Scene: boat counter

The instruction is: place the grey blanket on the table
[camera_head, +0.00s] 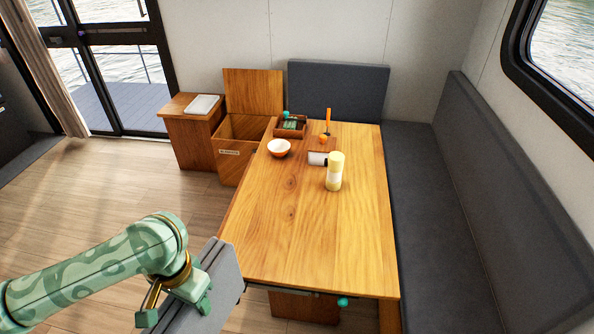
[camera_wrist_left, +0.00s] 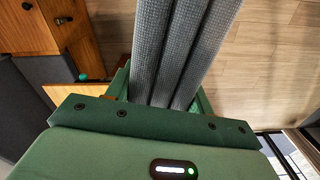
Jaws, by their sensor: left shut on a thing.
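The grey blanket (camera_head: 222,268) is folded into a thick layered slab. It hangs in my left gripper (camera_head: 178,306) at the front left of the wooden table (camera_head: 300,245), beside the table's near left corner. In the left wrist view the blanket (camera_wrist_left: 180,45) shows as several grey ribbed layers between the green fingers of my left gripper (camera_wrist_left: 163,92), which is shut on it. The blanket's lower part is cut off by the head view's bottom edge. My right gripper is not in view.
The table's near half is bare. A yellow cylinder (camera_head: 335,172), a white cylinder (camera_head: 317,159), a bowl (camera_head: 279,148) and a small tray (camera_head: 291,127) stand on its far half. An open wooden bin (camera_head: 230,165) is behind left; a grey bench (camera_head: 425,230) lines the right.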

